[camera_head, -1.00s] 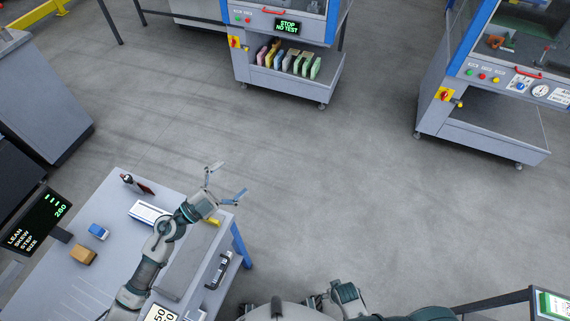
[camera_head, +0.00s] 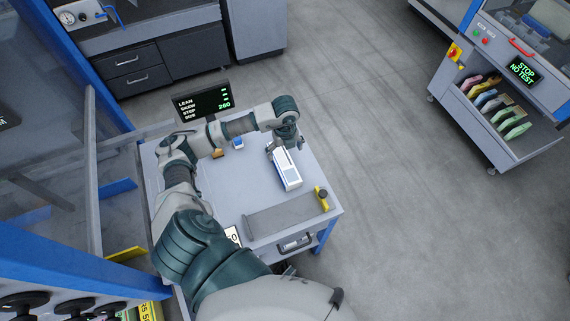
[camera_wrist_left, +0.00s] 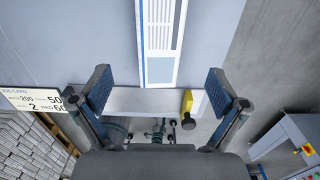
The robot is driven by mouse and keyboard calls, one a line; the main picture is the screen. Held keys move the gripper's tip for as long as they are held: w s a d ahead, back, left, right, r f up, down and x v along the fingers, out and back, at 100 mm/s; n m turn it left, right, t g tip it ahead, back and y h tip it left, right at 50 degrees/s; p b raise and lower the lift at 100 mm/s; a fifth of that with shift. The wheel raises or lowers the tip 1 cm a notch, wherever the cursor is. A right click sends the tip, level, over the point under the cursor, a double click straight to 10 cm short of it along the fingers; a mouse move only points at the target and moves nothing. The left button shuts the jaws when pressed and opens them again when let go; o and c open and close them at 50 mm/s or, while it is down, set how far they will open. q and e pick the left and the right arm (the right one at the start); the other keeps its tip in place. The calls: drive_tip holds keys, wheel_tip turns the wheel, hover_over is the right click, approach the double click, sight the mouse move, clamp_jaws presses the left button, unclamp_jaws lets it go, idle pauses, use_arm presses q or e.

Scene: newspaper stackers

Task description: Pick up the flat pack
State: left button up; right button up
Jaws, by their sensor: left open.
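The flat pack appears to be the white, blue-edged long box (camera_head: 288,178) lying flat on the grey table (camera_head: 190,200). In the left wrist view, the flat pack (camera_wrist_left: 158,45) shows at top centre with grey and white panels, its near end between the finger lines. My left gripper (camera_head: 280,145) is at the pack's far end in the head view, its fingers mostly hidden by the wrist. In the wrist view my left gripper (camera_wrist_left: 157,90) is open and empty, a finger on each side. Whether it touches the pack cannot be told. My right gripper is out of view.
A grey bar (camera_head: 275,218) with a yellow block (camera_head: 321,196) lies along the table's near side. A display (camera_head: 205,103), a small blue box (camera_head: 238,143) and a brown block (camera_head: 218,153) stand further back. Open floor lies to the right.

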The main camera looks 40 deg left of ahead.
sight(285, 163)
use_arm(q)
drive_tip(key=f, duration=0.4)
drive_tip(key=shift+a+f, duration=0.3)
drive_tip(key=shift+f, duration=0.05)
drive_tip(key=shift+a+f, duration=0.2)
drive_tip(key=shift+f, duration=0.3)
drive_tip(key=f, duration=0.4)
drive_tip(key=shift+w+d+f+b, duration=0.15)
drive_tip(key=shift+d+f+b, duration=0.05)
drive_tip(key=shift+d+b, duration=0.1)
drive_tip(key=shift+a+f, duration=0.1)
drive_tip(key=shift+a, duration=0.1)
drive_tip(key=c, duration=1.6)
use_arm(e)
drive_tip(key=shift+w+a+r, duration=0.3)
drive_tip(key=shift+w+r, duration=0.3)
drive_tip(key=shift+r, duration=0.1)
